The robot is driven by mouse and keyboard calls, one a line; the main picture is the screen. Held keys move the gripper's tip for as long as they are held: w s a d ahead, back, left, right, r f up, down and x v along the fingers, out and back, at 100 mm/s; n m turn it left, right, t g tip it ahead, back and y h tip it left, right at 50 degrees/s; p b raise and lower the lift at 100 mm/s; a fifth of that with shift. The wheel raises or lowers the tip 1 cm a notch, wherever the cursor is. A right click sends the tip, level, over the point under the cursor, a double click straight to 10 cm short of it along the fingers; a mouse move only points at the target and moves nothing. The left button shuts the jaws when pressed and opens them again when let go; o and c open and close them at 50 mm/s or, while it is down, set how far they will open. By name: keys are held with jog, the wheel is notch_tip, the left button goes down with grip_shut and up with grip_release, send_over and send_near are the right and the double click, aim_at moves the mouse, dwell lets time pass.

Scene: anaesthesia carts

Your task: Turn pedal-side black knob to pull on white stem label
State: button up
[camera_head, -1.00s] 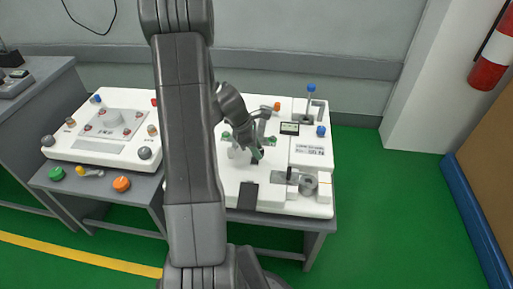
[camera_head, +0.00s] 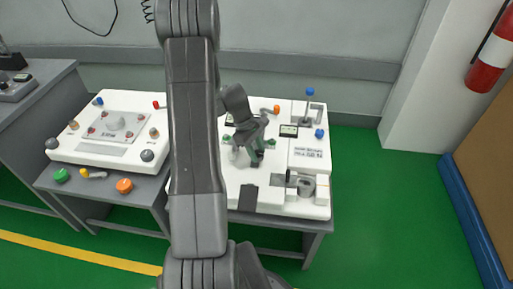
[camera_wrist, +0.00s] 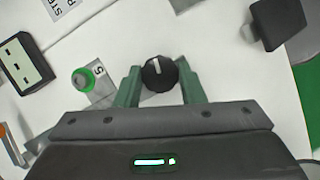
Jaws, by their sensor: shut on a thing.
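The black knob (camera_wrist: 160,76) shows in the wrist view with a short white line on its top, pointing up in the picture. My gripper (camera_wrist: 161,84) has its two green fingers on either side of the knob and is shut on it. In the head view my gripper (camera_head: 256,156) is low over the white panel (camera_head: 270,203), and its fingers mostly hide the knob. The black pedal (camera_wrist: 277,22) is at the upper right of the wrist view and at the panel's front in the head view (camera_head: 248,198). I cannot make out a pull on label or white stem.
A green-ringed knob (camera_wrist: 84,78) stands left of my fingers, by a small tag. A display (camera_wrist: 22,60) is farther left. A blue-topped lever (camera_head: 310,93) and a metal fixture (camera_head: 306,187) are on the panel's right. Another console (camera_head: 95,150) stands left.

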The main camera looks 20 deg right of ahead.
jog(key=m+y, duration=0.1)
jog(key=m, duration=0.1)
jog(key=m+y+p, duration=0.1)
jog(key=m, duration=0.2)
jog(key=shift+d+r+m+g+p, duration=0.1)
jog(key=shift+d+m+g+p, duration=0.1)
jog(key=shift+m+g+p, duration=0.1)
jog(key=m+y, duration=0.1)
jog(key=m, duration=0.3)
jog(key=shift+d+m+y+p, duration=0.15)
jog(key=shift+m+y+p, duration=0.2)
jog(key=shift+m+y, duration=0.05)
jog(key=shift+m, duration=0.3)
jog(key=o, duration=1)
jog(key=p+v, duration=0.1)
jog(key=v, duration=1.2)
jog(key=shift+w+d+r, duration=0.1)
jog(key=shift+d+r, duration=0.1)
jog(key=shift+r, duration=0.1)
